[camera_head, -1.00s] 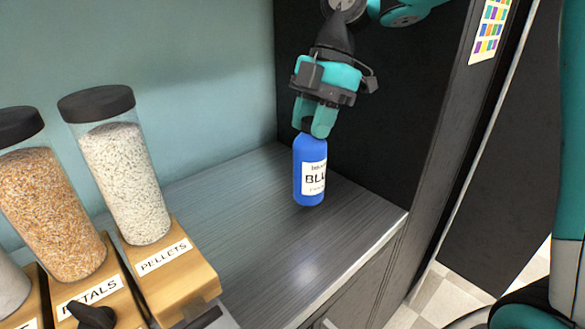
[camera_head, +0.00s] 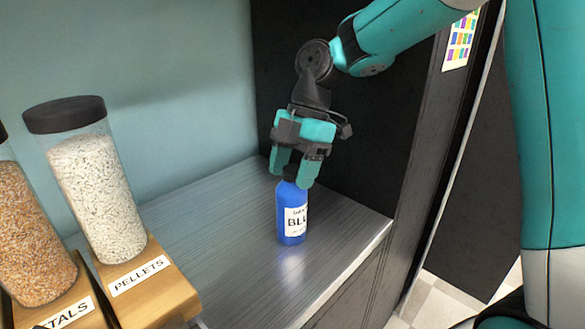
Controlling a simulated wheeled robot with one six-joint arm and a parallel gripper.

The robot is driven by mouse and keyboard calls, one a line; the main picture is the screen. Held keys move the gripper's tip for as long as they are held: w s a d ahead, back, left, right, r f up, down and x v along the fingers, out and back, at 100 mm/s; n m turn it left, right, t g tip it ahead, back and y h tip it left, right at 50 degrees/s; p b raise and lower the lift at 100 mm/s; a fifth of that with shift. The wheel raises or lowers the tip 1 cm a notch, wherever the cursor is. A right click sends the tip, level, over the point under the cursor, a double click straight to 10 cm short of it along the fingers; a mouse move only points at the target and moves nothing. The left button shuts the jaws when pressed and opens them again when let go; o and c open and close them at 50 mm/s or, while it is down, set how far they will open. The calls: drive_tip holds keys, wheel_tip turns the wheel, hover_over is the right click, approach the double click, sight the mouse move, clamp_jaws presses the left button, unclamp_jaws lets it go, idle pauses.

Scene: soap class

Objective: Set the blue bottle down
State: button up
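The blue bottle (camera_head: 291,215) with a white label stands upright on the grey wood-grain counter (camera_head: 225,225), near the dark side panel. My gripper (camera_head: 294,178) points down from above at the bottle's top. Its two teal fingers are spread, one on each side of the bottle's neck, with a gap between them. The fingers hide part of the bottle's dark cap. I cannot tell whether a finger still touches it.
A pellets dispenser (camera_head: 98,190) on a wooden base stands to the left, with another grain-filled dispenser (camera_head: 32,240) beside it. A dark panel (camera_head: 350,130) rises behind and right of the bottle. The counter between dispensers and bottle is clear; its front edge is at right.

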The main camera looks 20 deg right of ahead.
drive_tip(key=p+v, duration=0.1)
drive_tip(key=v, duration=0.6)
drive_tip(key=shift+s+r+p, duration=0.1)
drive_tip(key=shift+r+p, duration=0.2)
drive_tip(key=shift+p, duration=0.1)
drive_tip(key=s+a+f+m+t, duration=0.1)
drive_tip(key=s+a+f+m, duration=0.1)
drive_tip(key=s+m, duration=0.5)
drive_tip(key=s+a+f+m, duration=0.2)
drive_tip(key=s+a+m, duration=0.3)
drive_tip(key=s, duration=0.9)
drive_tip(key=m, duration=0.3)
drive_tip(key=shift+f+t, duration=0.4)
